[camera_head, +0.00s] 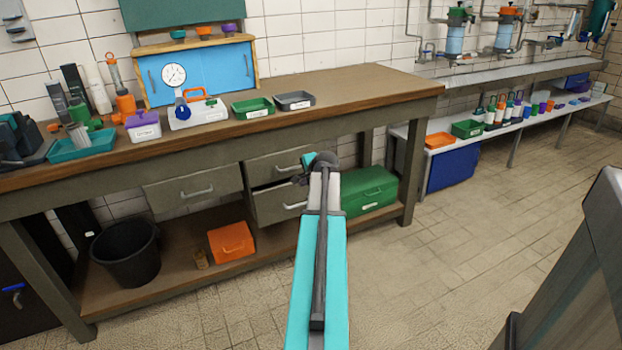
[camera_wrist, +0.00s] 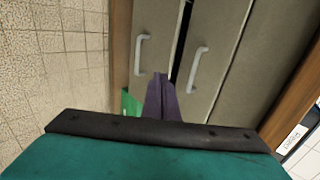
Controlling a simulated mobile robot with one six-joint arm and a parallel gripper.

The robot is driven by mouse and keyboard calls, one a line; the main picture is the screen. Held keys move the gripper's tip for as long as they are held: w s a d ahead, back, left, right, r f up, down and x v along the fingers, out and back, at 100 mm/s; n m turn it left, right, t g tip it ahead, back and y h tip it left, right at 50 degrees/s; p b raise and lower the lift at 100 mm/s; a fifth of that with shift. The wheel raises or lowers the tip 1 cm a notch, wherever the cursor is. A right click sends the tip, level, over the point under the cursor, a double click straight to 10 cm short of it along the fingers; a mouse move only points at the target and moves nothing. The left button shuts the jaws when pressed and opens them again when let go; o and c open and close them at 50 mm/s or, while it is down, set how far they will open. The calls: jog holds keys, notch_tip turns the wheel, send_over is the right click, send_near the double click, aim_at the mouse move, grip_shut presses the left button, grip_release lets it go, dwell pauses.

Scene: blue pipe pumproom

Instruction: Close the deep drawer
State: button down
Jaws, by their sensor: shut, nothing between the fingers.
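The deep drawer (camera_head: 275,207) is the lower of two stacked drawers under the workbench, with a pale bar handle. A dark gap shows along its top edge, so it seems to stand a little out. The upper drawer (camera_head: 270,167) is above it. In the wrist view, turned sideways, the deep drawer (camera_wrist: 152,22) is at left and the upper drawer (camera_wrist: 212,35) at right. My gripper (camera_wrist: 160,80) is shut and empty, its purple fingers pointing at the deep drawer's front near its handle. I cannot tell whether they touch. In the head view my arm hides much of it.
A green box (camera_head: 368,192) stands on the lower shelf right of the drawers. An orange box (camera_head: 231,242) and a black bucket (camera_head: 126,252) stand left. A closed-looking drawer (camera_head: 190,190) is further left. The tiled floor in front is clear.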

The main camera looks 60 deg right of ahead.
jog(key=shift+a+f, duration=0.1)
